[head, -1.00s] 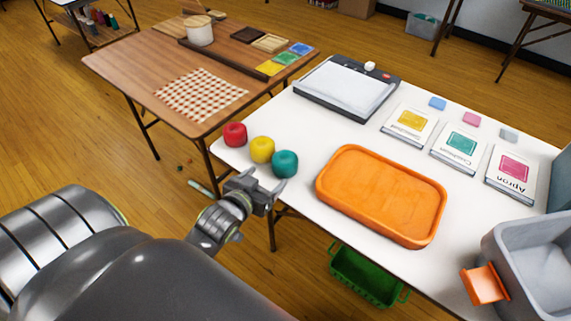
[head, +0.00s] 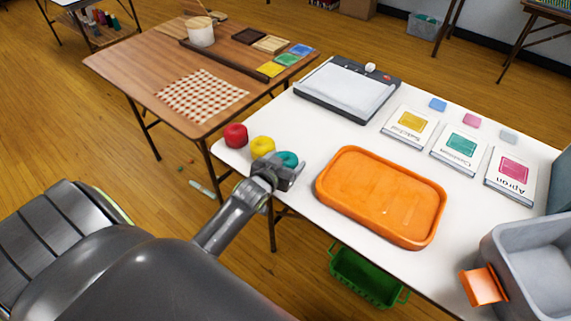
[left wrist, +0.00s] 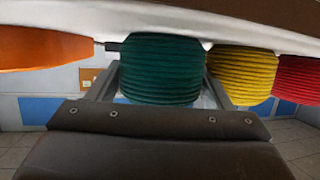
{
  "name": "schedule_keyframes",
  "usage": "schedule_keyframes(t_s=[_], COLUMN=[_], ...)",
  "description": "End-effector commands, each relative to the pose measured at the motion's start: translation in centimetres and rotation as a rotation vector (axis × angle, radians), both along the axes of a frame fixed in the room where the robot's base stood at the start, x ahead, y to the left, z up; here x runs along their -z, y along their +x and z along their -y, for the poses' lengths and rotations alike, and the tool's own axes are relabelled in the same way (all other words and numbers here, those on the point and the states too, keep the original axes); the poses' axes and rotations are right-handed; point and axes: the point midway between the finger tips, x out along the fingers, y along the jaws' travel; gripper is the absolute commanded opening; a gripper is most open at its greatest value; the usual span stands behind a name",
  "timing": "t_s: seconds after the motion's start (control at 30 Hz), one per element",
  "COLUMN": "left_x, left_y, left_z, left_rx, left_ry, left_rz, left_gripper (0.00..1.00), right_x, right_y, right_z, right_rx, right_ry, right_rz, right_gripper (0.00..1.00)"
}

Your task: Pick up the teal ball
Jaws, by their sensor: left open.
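The teal ball (head: 288,157), a ridged ball of yarn, sits on the white table near its left corner. My left gripper (head: 283,168) is open at the teal ball and hides its lower front in the head view. In the left wrist view, which is upside down, the teal ball (left wrist: 160,70) lies between the two spread fingers, one on each side. I cannot tell whether the fingers touch it. My right gripper is in neither view.
A yellow ball (head: 262,146) stands close beside the teal one, with a red ball (head: 236,134) beyond. An orange tray (head: 432,217) lies to the right. A paper trimmer (head: 345,90) and several labelled cards stand behind. A grey bin (head: 500,245) is at the right edge.

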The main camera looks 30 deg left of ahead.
Motion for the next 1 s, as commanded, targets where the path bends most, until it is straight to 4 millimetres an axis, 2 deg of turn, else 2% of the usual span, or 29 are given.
schedule_keyframes(t_s=[0.23, 0.43, 0.67, 0.83, 1.0], left_x=[0.0, 0.0, -0.1, -1.9, -5.4], left_y=[0.1, 0.1, 0.1, 0.1, 0.1], left_z=[0.0, 0.0, 0.0, 0.0, 0.0], left_rx=[0.000, 0.000, 0.000, 0.001, 0.002], left_ry=[0.000, 0.000, 0.000, 0.001, 0.002], left_rz=[0.001, 0.001, 0.001, 0.005, 0.007], left_gripper=[0.72, 0.46, 0.45, 0.45, 0.45], right_x=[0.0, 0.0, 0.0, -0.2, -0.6], right_y=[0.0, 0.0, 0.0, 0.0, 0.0], right_z=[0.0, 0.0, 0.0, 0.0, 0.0], right_rx=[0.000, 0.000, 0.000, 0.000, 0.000], right_ry=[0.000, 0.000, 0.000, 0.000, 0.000], right_rz=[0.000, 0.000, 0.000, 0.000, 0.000], right_gripper=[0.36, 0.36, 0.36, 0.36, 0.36])
